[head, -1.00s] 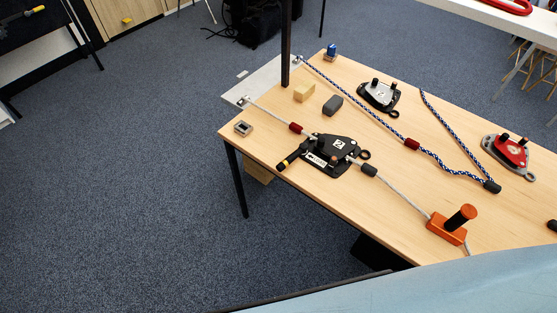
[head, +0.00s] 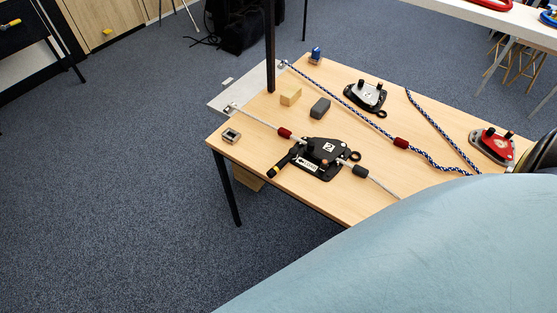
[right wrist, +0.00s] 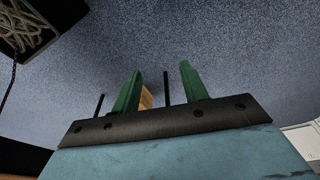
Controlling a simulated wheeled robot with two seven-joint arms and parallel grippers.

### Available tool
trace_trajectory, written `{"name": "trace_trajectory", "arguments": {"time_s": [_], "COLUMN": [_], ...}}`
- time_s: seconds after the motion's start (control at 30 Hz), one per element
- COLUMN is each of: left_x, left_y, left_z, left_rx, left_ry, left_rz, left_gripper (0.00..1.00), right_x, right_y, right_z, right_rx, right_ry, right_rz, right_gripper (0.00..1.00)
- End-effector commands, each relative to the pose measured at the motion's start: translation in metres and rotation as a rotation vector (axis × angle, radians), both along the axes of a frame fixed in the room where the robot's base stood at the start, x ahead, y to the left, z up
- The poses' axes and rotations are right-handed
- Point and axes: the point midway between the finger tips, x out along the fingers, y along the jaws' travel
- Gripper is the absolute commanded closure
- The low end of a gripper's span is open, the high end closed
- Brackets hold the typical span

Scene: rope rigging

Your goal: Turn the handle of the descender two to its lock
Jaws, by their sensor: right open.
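Descender two (head: 335,146), a black plate marked with a 2, lies on the wooden table on the grey rope. My left gripper is in neither view.
My pale blue arm link covers the table's lower right. Dark red (head: 285,132) and black (head: 360,171) sleeves sit on the grey rope. A wooden block (head: 291,96), grey block (head: 320,108), another black descender (head: 366,96) and a red one (head: 491,145) lie behind. A dark post (head: 270,50) stands at the back.

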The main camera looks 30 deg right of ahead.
Motion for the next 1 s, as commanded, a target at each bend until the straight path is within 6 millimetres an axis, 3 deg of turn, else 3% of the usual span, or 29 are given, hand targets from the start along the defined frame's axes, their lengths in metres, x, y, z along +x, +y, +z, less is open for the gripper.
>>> {"name": "trace_trajectory", "arguments": {"time_s": [0.03,0.2,0.53,0.67,0.8,1.0], "left_x": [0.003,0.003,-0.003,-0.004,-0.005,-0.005], "left_y": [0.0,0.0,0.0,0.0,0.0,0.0], "left_z": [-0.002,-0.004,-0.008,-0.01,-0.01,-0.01], "left_rx": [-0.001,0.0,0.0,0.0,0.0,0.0], "left_ry": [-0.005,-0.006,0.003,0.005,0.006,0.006], "left_rz": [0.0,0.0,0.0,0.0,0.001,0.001], "left_gripper": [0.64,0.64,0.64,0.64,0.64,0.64], "right_x": [0.012,0.032,0.049,0.067,0.088,0.122], "right_y": [0.002,0.004,0.008,0.019,0.032,0.041], "right_z": [0.022,0.088,0.182,0.223,0.237,0.243], "right_rx": [0.003,0.006,0.013,0.016,0.009,-0.033], "right_ry": [-0.02,-0.048,-0.101,-0.146,-0.173,-0.194], "right_rz": [-0.002,-0.007,0.052,0.212,0.441,0.762], "right_gripper": [0.56,0.56,0.56,0.56,0.56,0.56]}}
